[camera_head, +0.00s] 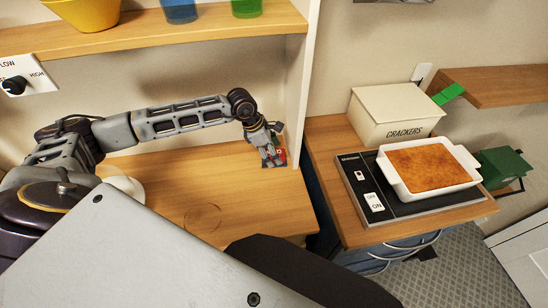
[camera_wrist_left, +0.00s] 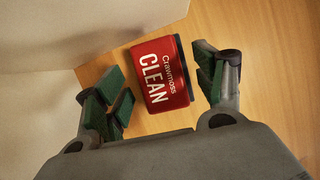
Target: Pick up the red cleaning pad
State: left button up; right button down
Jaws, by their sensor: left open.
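The red cleaning pad (camera_wrist_left: 159,75) lies on the wooden surface and carries the white words "Crawmoss CLEAN". In the left wrist view it sits between the green-padded fingers of my left gripper (camera_wrist_left: 162,92), with a gap on each side. The gripper is open. In the head view my left gripper (camera_head: 273,157) reaches down over the pad at the right end of the wooden counter, beside the white upright panel. There the pad (camera_head: 281,154) is mostly hidden by the gripper, with only a little red showing. My right gripper is not seen.
The white panel (camera_head: 300,90) stands close beside the gripper. A shelf (camera_head: 160,35) with a yellow bowl (camera_head: 84,12) and blue and green cups runs above the arm. Right of the panel are a crackers box (camera_head: 395,115) and a baking dish (camera_head: 430,165). The counter (camera_head: 225,195) left of the gripper is mostly clear.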

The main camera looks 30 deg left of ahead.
pick_arm(q)
jog(key=c, duration=1.1)
jog(key=shift+c, duration=0.2)
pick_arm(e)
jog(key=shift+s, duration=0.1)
pick_arm(q)
jog(key=shift+r, duration=0.15)
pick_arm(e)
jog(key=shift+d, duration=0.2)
